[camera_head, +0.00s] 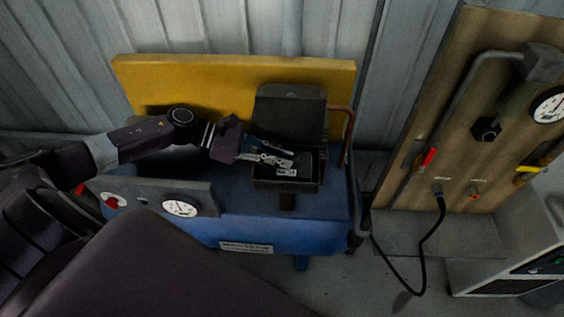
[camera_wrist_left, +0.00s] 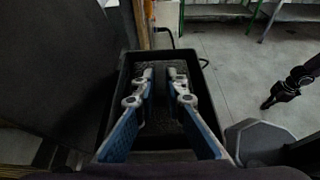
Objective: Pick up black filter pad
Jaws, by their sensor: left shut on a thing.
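The black filter pad (camera_wrist_left: 163,102) shows in the left wrist view as a dark, rough-textured block inside an open black box (camera_wrist_left: 121,100). My left gripper (camera_wrist_left: 162,76) reaches down into the box, with one finger on each side of the pad, and is shut on it. In the head view, my left gripper (camera_head: 288,163) is at the open black box (camera_head: 285,186), whose lid (camera_head: 290,112) stands raised behind it. The pad is hard to make out there among the dark box walls and the fingers.
The box sits on a blue machine (camera_head: 240,205) with a yellow back panel (camera_head: 200,75) and a front gauge (camera_head: 180,208). A reddish pipe (camera_head: 347,135) rises right of the box. A wooden panel (camera_head: 450,120) with a hanging black hose (camera_head: 437,225) stands further right.

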